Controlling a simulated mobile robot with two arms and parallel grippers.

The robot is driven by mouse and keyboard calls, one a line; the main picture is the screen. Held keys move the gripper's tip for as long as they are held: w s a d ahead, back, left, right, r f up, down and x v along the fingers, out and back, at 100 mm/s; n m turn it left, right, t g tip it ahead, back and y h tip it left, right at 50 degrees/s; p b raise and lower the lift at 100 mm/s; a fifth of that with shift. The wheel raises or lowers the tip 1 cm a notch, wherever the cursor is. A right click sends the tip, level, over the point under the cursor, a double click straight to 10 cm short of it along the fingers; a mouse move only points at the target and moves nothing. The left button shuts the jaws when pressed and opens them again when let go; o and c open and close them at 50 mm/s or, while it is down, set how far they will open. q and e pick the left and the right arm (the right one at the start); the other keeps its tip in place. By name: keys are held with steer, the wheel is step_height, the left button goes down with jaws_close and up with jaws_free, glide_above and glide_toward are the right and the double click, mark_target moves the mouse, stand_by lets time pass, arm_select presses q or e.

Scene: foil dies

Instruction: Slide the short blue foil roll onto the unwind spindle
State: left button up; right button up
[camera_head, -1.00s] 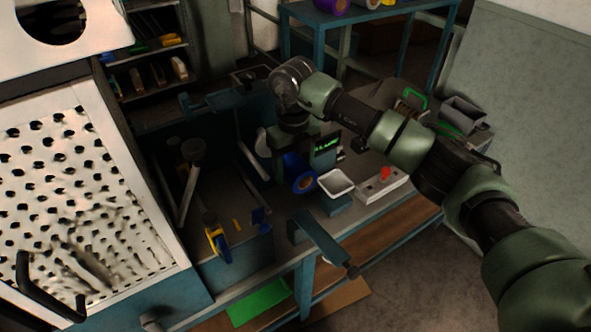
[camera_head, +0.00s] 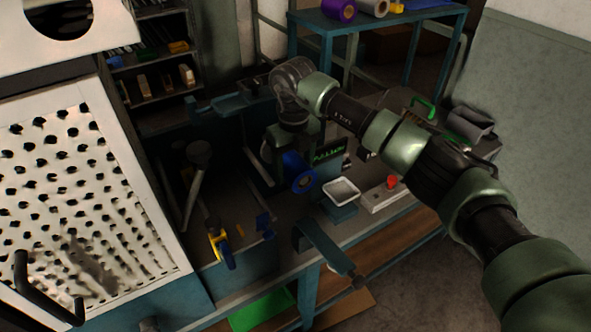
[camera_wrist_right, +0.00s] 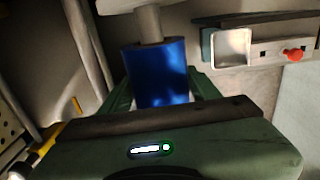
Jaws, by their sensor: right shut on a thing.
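The short blue foil roll (camera_head: 297,172) is in my right gripper (camera_head: 284,150), below the wrist in the head view. Its near end, with a tan core, faces the camera. In the right wrist view the roll (camera_wrist_right: 158,75) lies between the green fingers of my right gripper (camera_wrist_right: 161,88), which is shut on it. A pale grey shaft (camera_wrist_right: 147,22) stands just beyond the roll's far end, roughly in line with it, with a wider pale part behind. I cannot tell whether the shaft enters the core. My left gripper is not in view.
A white tray (camera_head: 342,190) and a control box with a red button (camera_head: 391,182) stand right of the roll. A yellow-and-blue clamp-like part (camera_head: 220,245) is at the left. A perforated white panel (camera_head: 80,190) fills the far left. A rack (camera_head: 375,22) holds other rolls behind.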

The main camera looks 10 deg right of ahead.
steer(key=shift+w+a+b, duration=0.25)
steer(key=shift+w+b, duration=0.1)
steer(key=shift+w, duration=0.3)
steer(key=shift+w+a+b, duration=0.2)
steer(key=shift+w+b, duration=0.15)
steer(key=shift+w, duration=0.3)
steer(key=o, duration=1.8)
steer(key=shift+o, duration=0.2)
step_height(320, 180, up, 8)
steer(key=shift+f+b, duration=0.1)
steer(key=shift+b, duration=0.65)
steer(key=shift+s, duration=0.1)
